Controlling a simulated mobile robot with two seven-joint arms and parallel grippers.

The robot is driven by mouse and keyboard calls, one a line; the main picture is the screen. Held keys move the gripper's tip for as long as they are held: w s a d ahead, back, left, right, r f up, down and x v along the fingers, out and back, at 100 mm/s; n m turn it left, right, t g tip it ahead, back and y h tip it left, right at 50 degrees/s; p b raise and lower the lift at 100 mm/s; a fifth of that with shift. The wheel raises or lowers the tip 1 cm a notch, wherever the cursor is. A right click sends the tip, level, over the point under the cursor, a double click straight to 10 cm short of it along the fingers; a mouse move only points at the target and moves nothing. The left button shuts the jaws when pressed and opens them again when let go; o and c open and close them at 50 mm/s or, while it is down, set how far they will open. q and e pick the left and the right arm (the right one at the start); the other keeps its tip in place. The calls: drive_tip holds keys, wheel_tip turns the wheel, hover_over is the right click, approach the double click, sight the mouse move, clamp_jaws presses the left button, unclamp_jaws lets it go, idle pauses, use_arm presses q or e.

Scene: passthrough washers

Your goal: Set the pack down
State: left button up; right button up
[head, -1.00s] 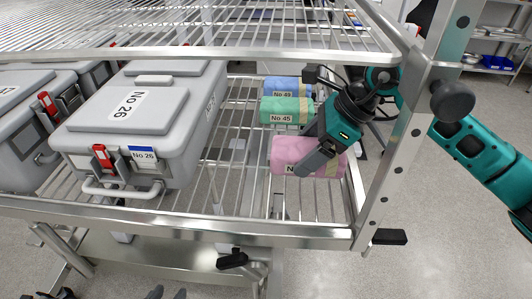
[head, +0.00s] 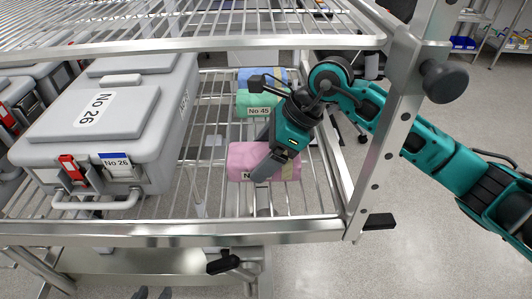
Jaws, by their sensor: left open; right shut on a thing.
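The pink pack (head: 240,158) with a tan band is in the head view, at the front right of the wire shelf. Its label is mostly hidden by my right gripper. My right gripper (head: 264,168) reaches in from the right and is shut on the pack. I cannot tell whether the pack touches the shelf wires or is just above them. My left gripper (head: 153,293) shows only as two grey fingertips, apart and empty, at the bottom edge, well away from the pack.
A green pack No 45 (head: 252,101) and a blue pack (head: 254,76) lie behind the pink one. A grey case No 26 (head: 150,145) stands to the left. The shelf's front rail (head: 200,230), right post (head: 385,150) and upper shelf (head: 200,45) enclose the space.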

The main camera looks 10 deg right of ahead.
sight(264, 152)
drive_tip(key=shift+a+f, duration=0.1)
drive_tip(key=o, duration=1.1)
drive_tip(key=shift+r, duration=0.3)
drive_tip(key=v, duration=0.4)
drive_tip(key=shift+d+r, duration=0.25)
drive_tip(key=s+d, duration=0.1)
drive_tip(key=d, duration=0.2)
drive_tip(key=s+d+b, duration=0.1)
drive_tip(key=d, duration=0.3)
drive_tip(key=s+d, duration=0.1)
drive_tip(key=d, duration=0.2)
drive_tip(key=shift+d, duration=0.35)
drive_tip(key=shift+s+d, duration=0.15)
drive_tip(key=shift+d, duration=0.35)
drive_tip(key=shift+r, duration=0.1)
